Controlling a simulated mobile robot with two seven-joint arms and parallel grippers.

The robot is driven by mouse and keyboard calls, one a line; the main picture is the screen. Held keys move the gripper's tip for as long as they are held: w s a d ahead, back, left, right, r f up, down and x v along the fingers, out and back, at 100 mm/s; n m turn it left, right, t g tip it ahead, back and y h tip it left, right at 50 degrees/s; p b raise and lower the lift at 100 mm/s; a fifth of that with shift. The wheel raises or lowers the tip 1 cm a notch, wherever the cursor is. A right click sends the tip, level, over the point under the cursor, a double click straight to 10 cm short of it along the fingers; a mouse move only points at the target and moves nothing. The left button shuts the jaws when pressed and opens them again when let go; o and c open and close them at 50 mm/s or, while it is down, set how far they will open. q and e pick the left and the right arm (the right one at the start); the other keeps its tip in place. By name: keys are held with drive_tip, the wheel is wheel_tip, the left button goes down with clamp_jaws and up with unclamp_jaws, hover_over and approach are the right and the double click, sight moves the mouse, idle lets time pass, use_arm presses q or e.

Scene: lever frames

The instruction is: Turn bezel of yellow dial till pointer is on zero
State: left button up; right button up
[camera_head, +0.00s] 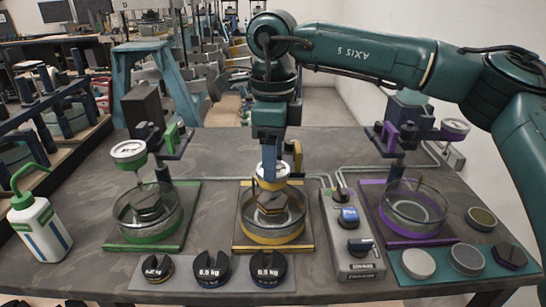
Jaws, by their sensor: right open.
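The yellow dial (271,184) has a pale face and a yellow rim. It sits above a glass cell with a yellow base ring (273,238) on the middle station. My right gripper (271,168) points down from above, directly at the dial, and covers its upper part. Its jaws are open. I cannot tell whether the fingers touch the bezel. The pointer and the zero mark are too small and too covered to read. My left gripper is out of view.
Green (129,151) and purple (456,126) dials stand on either side. Slotted weights (212,269) lie in front, a grey control box (350,236) to the right of the yellow station. A wash bottle (38,226) stands at the left edge. Discs lie on a teal mat (432,282).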

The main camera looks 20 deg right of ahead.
drive_tip(key=shift+f, duration=0.55)
drive_tip(key=c, duration=0.7)
drive_tip(key=shift+m, duration=0.3)
drive_tip(key=m+b, duration=0.1)
drive_tip(key=m, duration=0.2)
drive_tip(key=shift+m+b, duration=0.35)
drive_tip(key=shift+m, duration=0.05)
drive_tip(key=shift+m+b, duration=0.55)
drive_tip(key=shift+m, duration=2.05)
